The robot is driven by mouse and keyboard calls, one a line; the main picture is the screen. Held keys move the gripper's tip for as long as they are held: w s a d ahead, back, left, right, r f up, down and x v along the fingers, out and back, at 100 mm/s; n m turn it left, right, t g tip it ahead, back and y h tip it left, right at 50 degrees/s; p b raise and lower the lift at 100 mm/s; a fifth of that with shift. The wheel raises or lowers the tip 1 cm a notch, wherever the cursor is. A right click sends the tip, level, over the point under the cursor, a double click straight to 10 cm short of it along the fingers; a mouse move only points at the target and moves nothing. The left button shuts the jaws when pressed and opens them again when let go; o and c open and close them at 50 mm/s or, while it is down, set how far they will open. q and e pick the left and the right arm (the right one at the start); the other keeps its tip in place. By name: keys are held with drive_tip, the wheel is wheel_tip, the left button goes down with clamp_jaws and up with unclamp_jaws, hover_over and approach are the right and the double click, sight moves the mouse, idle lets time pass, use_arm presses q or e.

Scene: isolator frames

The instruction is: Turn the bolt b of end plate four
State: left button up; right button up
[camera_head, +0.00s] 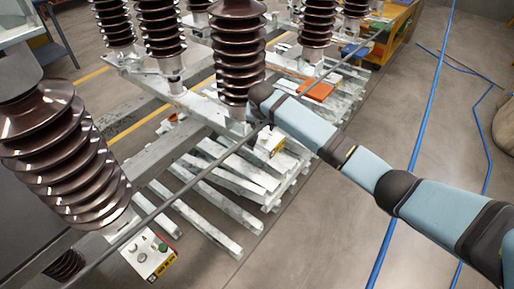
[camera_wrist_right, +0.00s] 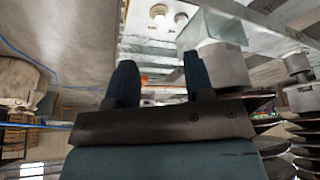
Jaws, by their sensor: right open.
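In the head view my right arm comes in from the right, and its end is at the foot of the middle brown insulator (camera_head: 235,60); the gripper's fingers are hidden there. In the right wrist view my right gripper (camera_wrist_right: 160,82) is open, with nothing visible between its two dark blue fingers. Beyond the fingers, two pale round bolt-like heads (camera_wrist_right: 158,12) stand on a light plate (camera_wrist_right: 135,42), apart from the gripper. I cannot tell which is bolt b. A white end plate (camera_head: 270,141) with a yellow label shows below the arm's end in the head view. My left gripper is out of view.
A near insulator (camera_head: 62,150) stands at left, above another labelled box (camera_head: 150,255). A long grey rod (camera_head: 185,190) crosses the frame diagonally. Pale slats (camera_head: 215,215) lie below. Blue hoses (camera_head: 412,140) run over open floor at right. A metal insulator foot (camera_wrist_right: 222,66) is close beside the right-hand finger.

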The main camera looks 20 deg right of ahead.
sight(264, 138)
drive_tip(key=x, duration=0.4)
drive_tip(key=b+x, duration=0.1)
drive_tip(key=x, duration=0.4)
drive_tip(key=w+b+x, duration=0.1)
drive_tip(key=x, duration=0.3)
drive_tip(key=shift+d+r, duration=0.1)
drive_tip(key=shift+d, duration=0.35)
clamp_jaws()
